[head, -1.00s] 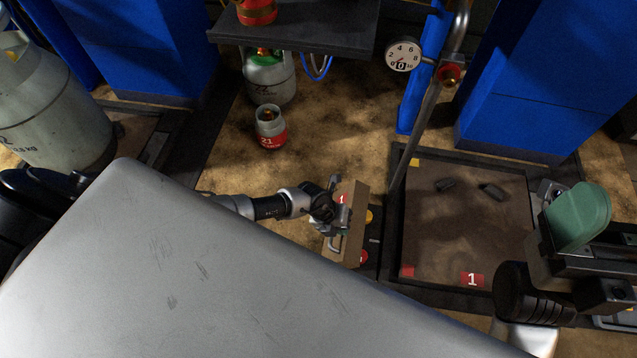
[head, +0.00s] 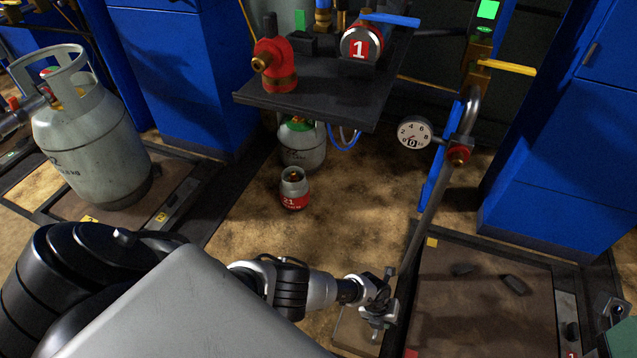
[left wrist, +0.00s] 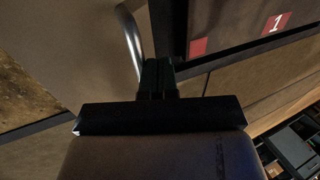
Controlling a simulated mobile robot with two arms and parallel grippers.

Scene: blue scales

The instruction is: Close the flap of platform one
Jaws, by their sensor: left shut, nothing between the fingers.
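Platform one (head: 480,315) is a brown plate in a dark frame at the lower right of the head view. Its red "1" label (left wrist: 276,22) shows in the left wrist view. The tan flap (head: 350,333) lies beside its left edge, partly hidden by my left gripper (head: 380,308). In the left wrist view the flap (left wrist: 80,35) carries a curved metal handle (left wrist: 131,42). My left gripper (left wrist: 157,68) is shut and empty, its fingertips close to the handle. I cannot tell whether they touch, nor whether the flap is fully down. My right gripper is not in view.
A pipe (head: 425,230) with a gauge (head: 414,133) rises beside my left gripper. A small red-banded cylinder (head: 294,188) stands on the floor. A black shelf (head: 330,103) overhangs it. A large grey cylinder (head: 90,145) stands at left. Blue cabinets (head: 560,170) stand behind.

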